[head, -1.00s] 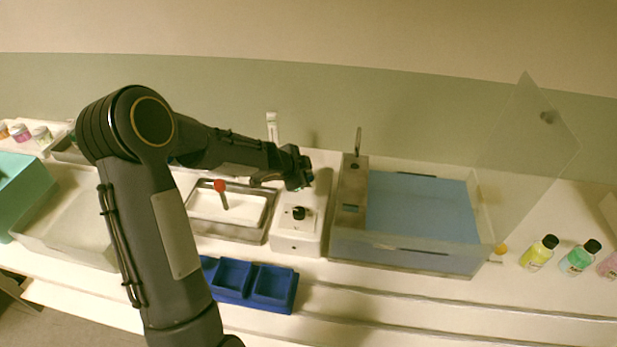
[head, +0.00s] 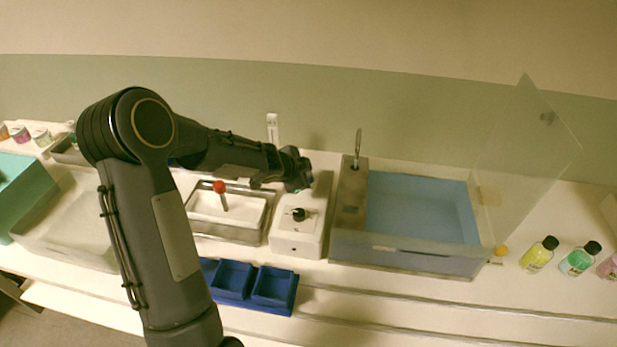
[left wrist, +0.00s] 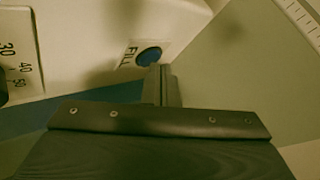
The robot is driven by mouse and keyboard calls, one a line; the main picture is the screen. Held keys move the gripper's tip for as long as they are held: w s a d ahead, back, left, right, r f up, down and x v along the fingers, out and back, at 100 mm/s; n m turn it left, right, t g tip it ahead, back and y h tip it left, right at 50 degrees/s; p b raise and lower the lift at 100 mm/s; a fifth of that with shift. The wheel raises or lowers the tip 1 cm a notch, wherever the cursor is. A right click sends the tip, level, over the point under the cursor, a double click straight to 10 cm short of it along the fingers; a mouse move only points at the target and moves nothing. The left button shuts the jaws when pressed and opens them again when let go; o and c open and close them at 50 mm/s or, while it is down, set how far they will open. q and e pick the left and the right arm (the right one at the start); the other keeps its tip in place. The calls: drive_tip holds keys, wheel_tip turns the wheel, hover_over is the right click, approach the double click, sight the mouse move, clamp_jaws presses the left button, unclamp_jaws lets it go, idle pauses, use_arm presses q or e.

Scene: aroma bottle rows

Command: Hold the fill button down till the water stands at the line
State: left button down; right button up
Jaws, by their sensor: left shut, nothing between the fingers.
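The blue fill button (left wrist: 149,56) sits beside the word FILL on a white panel in the left wrist view. My left gripper (left wrist: 160,76) is shut and empty, its tips at the button's lower edge; I cannot tell whether they press it. In the head view, my left gripper (head: 298,183) is over the back of the white control box (head: 296,238) and hides the button. The clear-walled tank (head: 350,255) stands right of the box, with a blue interior (head: 420,205). The water's surface and the line are not clear. My right gripper is out of view.
A black knob (head: 298,214) is on the box's front. A steel tray (head: 225,232) with a red-tipped tool (head: 219,187) is at left. A transparent panel (head: 530,150) stands raised at the tank's right. Bottles (head: 540,254) stand farther right. A blue divided tray (head: 272,288) lies in front.

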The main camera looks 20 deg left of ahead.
use_arm(q)
drive_tip(key=shift+r+p, duration=0.4)
drive_tip(key=shift+r, duration=0.2)
wheel_tip(320, 180, up, 5)
drive_tip(key=p, duration=0.5)
drive_tip(key=shift+r, duration=0.1)
